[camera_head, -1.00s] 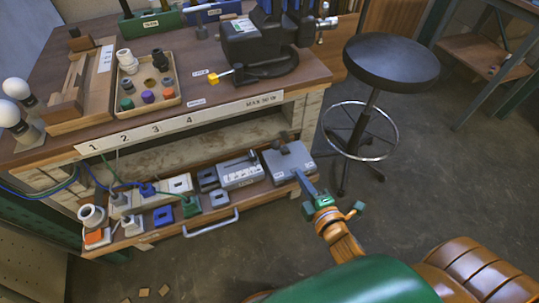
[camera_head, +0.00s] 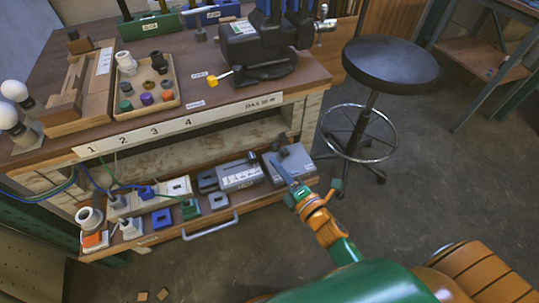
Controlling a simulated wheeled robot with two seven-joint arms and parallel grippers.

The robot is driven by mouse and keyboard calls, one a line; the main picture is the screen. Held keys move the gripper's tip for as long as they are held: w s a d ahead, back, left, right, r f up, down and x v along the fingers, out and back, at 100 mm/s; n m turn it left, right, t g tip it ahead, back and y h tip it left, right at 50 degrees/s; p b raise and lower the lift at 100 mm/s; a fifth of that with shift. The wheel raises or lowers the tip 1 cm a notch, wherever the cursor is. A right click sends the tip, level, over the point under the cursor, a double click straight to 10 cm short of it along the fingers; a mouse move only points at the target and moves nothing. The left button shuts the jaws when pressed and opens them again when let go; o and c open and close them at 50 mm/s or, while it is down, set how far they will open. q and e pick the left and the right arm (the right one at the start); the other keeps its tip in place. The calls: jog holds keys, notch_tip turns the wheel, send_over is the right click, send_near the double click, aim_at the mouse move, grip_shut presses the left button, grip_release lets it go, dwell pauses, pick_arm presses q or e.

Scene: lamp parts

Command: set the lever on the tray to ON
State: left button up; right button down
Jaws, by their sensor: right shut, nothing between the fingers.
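The pull-out wooden tray (camera_head: 162,238) sits under the workbench top. At its right end is a grey box (camera_head: 302,168) with a dark lever-like part (camera_head: 281,142) at its back edge. My right gripper (camera_head: 277,164) reaches in from the lower right, its narrow fingers shut and empty. The fingers overlap the left part of the grey box in the view; I cannot tell whether they touch it. They cover some of its face, and any ON marking is too small to read. My left gripper is not in view.
A grey unit with a white label (camera_head: 238,178) stands left of the grey box. Sockets, plugs and cables crowd the tray's left part. The benchtop (camera_head: 200,102) overhangs behind. A black stool (camera_head: 390,72) stands to the right, with open floor in front.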

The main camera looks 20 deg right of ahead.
aim_at(275, 151)
jog(key=x, duration=0.4)
jog(key=shift+w, duration=0.15)
jog(key=shift+d+r+m, duration=0.3)
jog(key=shift+r+m, duration=0.1)
jog(key=shift+m, duration=0.4)
jog(key=shift+d+r+m+t, duration=0.3)
jog(key=shift+d+r+m, duration=0.15)
jog(key=shift+m, duration=0.55)
jog(key=m, duration=0.1)
jog(key=d+m, duration=0.1)
jog(key=shift+d+r+m+t, duration=0.2)
jog(key=shift+r+m+t, duration=0.1)
jog(key=m, duration=0.1)
jog(key=d+m, duration=0.1)
jog(key=shift+d+r+m, duration=0.2)
jog(key=shift+d+m, duration=0.1)
jog(key=shift+m, duration=0.1)
jog(key=d+m+t, duration=0.1)
jog(key=m, duration=0.1)
jog(key=shift+d+m, duration=0.2)
jog(key=shift+m, duration=0.2)
jog(key=shift+w+d+m+h, duration=0.1)
jog(key=shift+d+m+h, duration=0.2)
jog(key=shift+d+m, duration=0.5)
jog(key=shift+f, duration=0.1)
